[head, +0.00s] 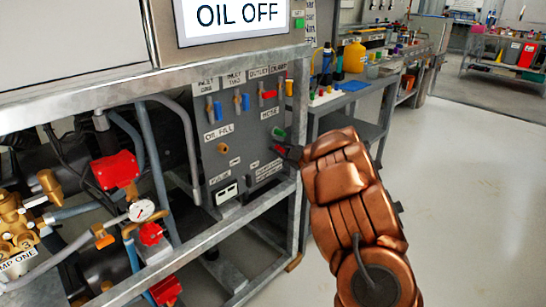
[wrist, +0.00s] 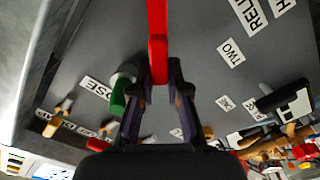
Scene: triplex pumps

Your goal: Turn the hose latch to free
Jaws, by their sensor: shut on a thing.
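The grey control panel (head: 238,140) carries a HOSE label (head: 271,114); a green knob (head: 278,133) and a small red lever (head: 279,149) sit below it. My gripper (head: 287,152) reaches the panel from the right at the red lever. In the wrist view, my gripper (wrist: 158,72) is shut on the red lever (wrist: 157,25), which runs up between the fingertips to the top edge. The green knob (wrist: 119,95) is just left of the fingers, beside the partly hidden HOSE label (wrist: 95,88). I cannot read a label that names the red lever as the latch.
Blue and red valve handles (head: 245,101) line the panel's upper part. The metal frame (head: 190,262) runs below it. Hoses, a gauge (head: 141,210) and brass pump fittings (head: 22,215) are at left. A bench (head: 355,97) stands behind; the floor (head: 460,170) at right is clear.

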